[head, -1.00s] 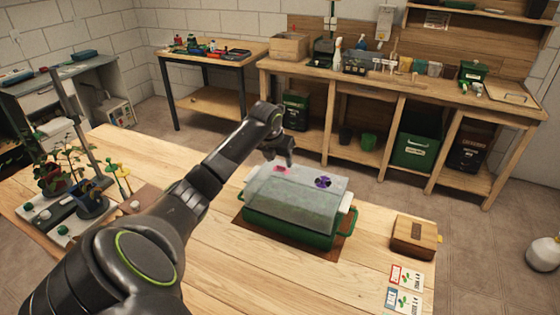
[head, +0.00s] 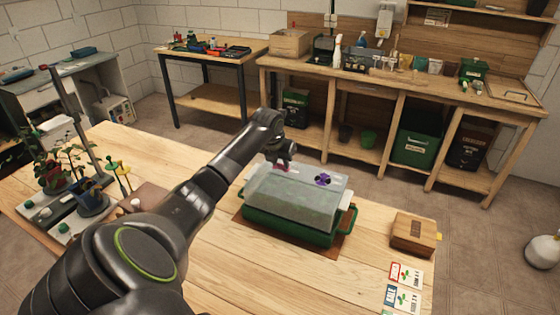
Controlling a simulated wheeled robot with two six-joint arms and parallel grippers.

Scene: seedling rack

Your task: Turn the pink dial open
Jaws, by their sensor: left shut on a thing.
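A green propagator tray (head: 300,232) with a clear, hazy lid (head: 300,203) stands on the wooden table. On top of the lid are a pink dial (head: 279,168) at the left and a purple dial (head: 323,179) at the right. My left gripper (head: 283,165) reaches down from above and is shut on the pink dial, hiding much of it. The dial's exact angle is too small to tell. My right gripper is not in view.
A small wooden box (head: 413,234) and seed cards (head: 404,285) lie right of the tray. Potted seedlings (head: 62,180) on a grey rack stand at the left. The table front is clear. A long workbench (head: 400,80) stands behind.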

